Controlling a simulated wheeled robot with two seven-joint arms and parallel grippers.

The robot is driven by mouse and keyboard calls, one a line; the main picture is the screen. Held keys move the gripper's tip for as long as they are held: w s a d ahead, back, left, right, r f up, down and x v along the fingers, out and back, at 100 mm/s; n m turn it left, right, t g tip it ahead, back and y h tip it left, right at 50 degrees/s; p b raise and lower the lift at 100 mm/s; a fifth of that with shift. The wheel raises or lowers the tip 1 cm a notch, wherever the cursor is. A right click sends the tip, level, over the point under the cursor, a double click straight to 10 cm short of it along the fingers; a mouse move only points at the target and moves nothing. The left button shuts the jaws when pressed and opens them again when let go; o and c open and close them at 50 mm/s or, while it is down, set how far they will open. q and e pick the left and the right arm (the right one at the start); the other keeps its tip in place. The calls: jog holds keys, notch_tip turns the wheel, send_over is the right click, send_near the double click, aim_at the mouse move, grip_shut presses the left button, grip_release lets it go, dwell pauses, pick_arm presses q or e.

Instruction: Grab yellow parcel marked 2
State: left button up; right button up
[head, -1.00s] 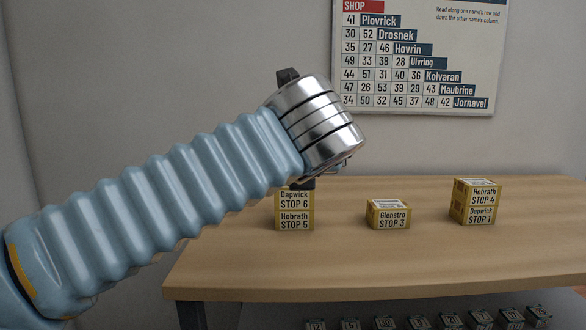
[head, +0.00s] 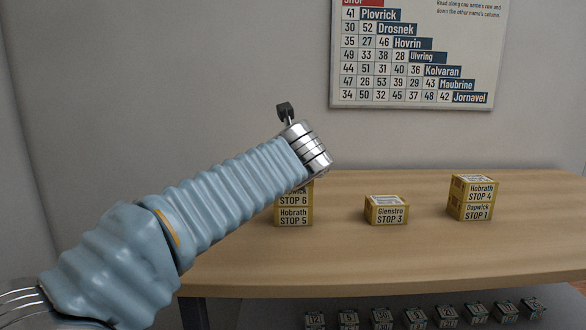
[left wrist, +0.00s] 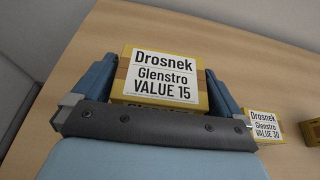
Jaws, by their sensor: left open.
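No label reading STOP 2 shows in the head view. The yellow parcels there read STOP 6 (head: 296,200) on top of STOP 5 (head: 294,217), STOP 3 (head: 387,211) alone in the middle, and STOP 4 (head: 474,188) on top of STOP 1 (head: 470,211). My left arm covers part of the left stack, and its fingers are hidden in the head view. In the left wrist view my left gripper (left wrist: 158,75) is open, its fingers on either side of a yellow parcel whose top label reads Drosnek, Glenstro, VALUE 15 (left wrist: 165,72). My right gripper is out of view.
The parcels stand on a wooden counter (head: 380,260). A second parcel, labelled VALUE 30 (left wrist: 264,126), lies right of the gripper in the wrist view. A name-and-number chart (head: 415,60) hangs on the wall. Several small numbered boxes (head: 445,315) sit low below the counter.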

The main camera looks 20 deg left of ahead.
pick_arm(q)
jog(key=c, duration=0.9)
jog(key=shift+o, duration=0.2)
